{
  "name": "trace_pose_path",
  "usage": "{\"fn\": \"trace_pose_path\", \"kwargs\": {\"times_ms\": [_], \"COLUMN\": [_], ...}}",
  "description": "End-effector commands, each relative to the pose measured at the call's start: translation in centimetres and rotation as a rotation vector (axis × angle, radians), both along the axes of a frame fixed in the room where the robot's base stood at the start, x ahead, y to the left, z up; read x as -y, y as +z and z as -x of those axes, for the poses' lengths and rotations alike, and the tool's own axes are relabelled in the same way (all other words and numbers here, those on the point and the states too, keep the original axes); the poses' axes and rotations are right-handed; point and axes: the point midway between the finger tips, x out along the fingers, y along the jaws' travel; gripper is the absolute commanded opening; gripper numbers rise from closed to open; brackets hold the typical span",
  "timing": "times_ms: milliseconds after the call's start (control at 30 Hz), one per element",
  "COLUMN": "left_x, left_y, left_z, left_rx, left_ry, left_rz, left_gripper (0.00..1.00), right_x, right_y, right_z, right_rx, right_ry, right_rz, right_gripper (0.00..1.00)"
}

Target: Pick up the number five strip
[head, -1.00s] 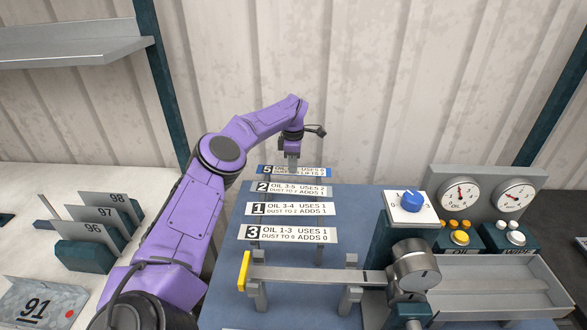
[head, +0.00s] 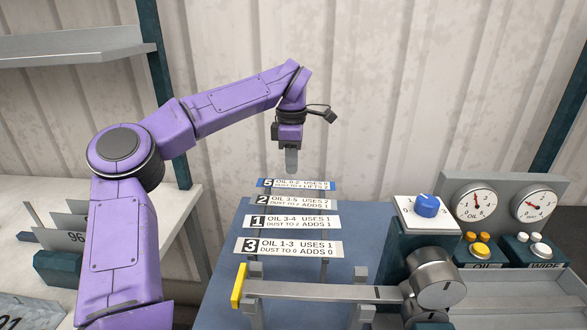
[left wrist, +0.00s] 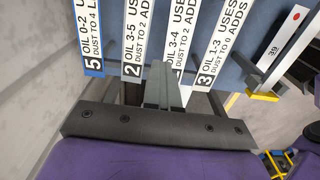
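My right gripper is not in view.
Strips 2 (head: 295,203), 1 (head: 291,222) and 3 (head: 288,247) stand nearer on the blue table (head: 222,300). A yellow-ended bar (head: 310,290), a blue knob (head: 427,205) and gauges (head: 474,203) are nearby. A grey shelf (head: 75,45) hangs at upper left.

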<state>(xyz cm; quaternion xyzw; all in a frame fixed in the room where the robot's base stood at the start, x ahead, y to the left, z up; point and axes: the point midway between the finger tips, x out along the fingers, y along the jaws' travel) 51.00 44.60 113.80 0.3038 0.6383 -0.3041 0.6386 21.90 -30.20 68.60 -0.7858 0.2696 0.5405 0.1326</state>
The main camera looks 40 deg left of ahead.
Motion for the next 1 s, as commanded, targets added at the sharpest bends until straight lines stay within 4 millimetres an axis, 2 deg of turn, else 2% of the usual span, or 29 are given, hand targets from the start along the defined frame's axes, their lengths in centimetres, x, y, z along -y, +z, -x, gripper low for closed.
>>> {"fn": "trace_pose_path", "kwargs": {"times_ms": [367,467,600,633,900,1000], "left_x": [0.4,0.4,0.4,0.4,0.4,0.4], "left_y": [0.4,0.4,0.4,0.4,0.5,1.5], "left_z": [0.6,0.6,0.6,0.6,0.5,0.5], "left_rx": [0.000,-0.001,-0.001,-0.001,0.000,0.001], "left_ry": [0.001,0.001,0.001,0.001,0.001,0.003], "left_rz": [-0.001,-0.001,-0.001,-0.001,-0.001,-0.002], "left_gripper": [0.00,0.30,0.76,0.80,0.80,0.80], "right_x": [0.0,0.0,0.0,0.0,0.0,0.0], "right_y": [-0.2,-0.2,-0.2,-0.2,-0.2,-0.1], "right_z": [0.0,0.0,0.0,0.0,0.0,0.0], "right_rx": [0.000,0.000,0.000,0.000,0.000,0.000], "right_ry": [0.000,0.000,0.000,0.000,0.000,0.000], "right_rz": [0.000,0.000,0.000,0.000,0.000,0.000], "right_gripper": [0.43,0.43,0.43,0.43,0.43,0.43]}}
